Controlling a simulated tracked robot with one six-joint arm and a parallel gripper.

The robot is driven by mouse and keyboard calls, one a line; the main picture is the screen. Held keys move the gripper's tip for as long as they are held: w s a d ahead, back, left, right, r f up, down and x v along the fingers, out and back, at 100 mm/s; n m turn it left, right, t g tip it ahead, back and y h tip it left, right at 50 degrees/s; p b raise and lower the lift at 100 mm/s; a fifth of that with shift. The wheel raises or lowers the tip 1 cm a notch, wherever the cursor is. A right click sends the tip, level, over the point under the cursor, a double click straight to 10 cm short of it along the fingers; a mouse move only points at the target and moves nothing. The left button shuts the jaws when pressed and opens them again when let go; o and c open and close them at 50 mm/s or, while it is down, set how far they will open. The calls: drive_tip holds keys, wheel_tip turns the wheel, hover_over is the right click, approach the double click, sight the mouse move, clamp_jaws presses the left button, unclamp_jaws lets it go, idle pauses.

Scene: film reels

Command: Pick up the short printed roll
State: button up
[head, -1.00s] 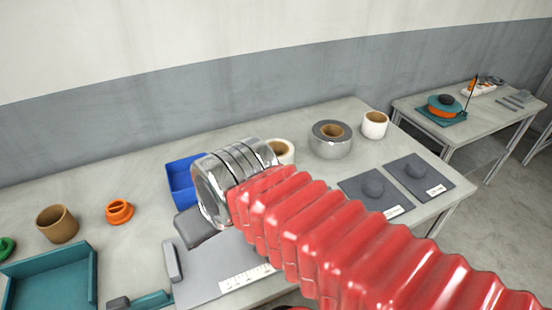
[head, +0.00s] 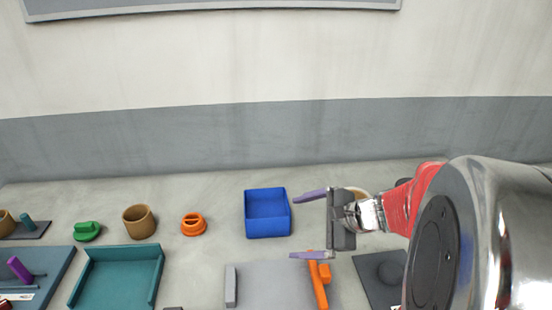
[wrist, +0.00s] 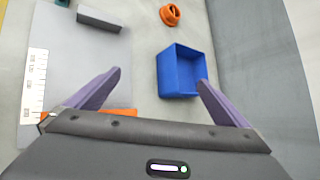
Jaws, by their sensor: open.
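My gripper (head: 309,226) is open and empty above the table in the head view, its purple fingers pointing left. In the wrist view my gripper (wrist: 160,78) has its fingers wide apart, with the table and a blue bin beyond them. A brown roll (head: 138,223) stands upright at the left, well apart from my gripper. No print is readable on either roll.
The blue bin (head: 268,228) stands left of my gripper; it also shows in the wrist view (wrist: 178,85). An orange piece (head: 318,283) lies by the grey plate (head: 270,285). A teal tray (head: 112,254) and an orange ring (head: 193,224) are farther left. The wall is behind.

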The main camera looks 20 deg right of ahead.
drive_tip(key=d+f+m+t+h, duration=0.2)
drive_tip(key=d+m, duration=0.5)
drive_tip(key=d, duration=0.5)
drive_tip(key=s+d+f+m+t+h, duration=0.1)
drive_tip(key=d+f+m+t+h, duration=0.2)
drive_tip(key=d+m, duration=0.5)
drive_tip(key=d+h, duration=0.1)
drive_tip(key=d, duration=0.4)
drive_tip(key=shift+s+f+m+h, duration=0.3)
drive_tip(key=shift+f, duration=0.05)
approach(359, 193)
drive_tip(key=w+a+f, duration=0.2)
drive_tip(key=a+f, duration=0.1)
drive_tip(key=shift+w+a+f, duration=0.15)
drive_tip(key=shift+f, duration=0.1)
drive_tip(key=shift+w+f, duration=0.1)
drive_tip(key=shift+w, duration=0.05)
drive_tip(key=shift+x, duration=2.65)
drive_tip(key=shift+d, duration=0.25)
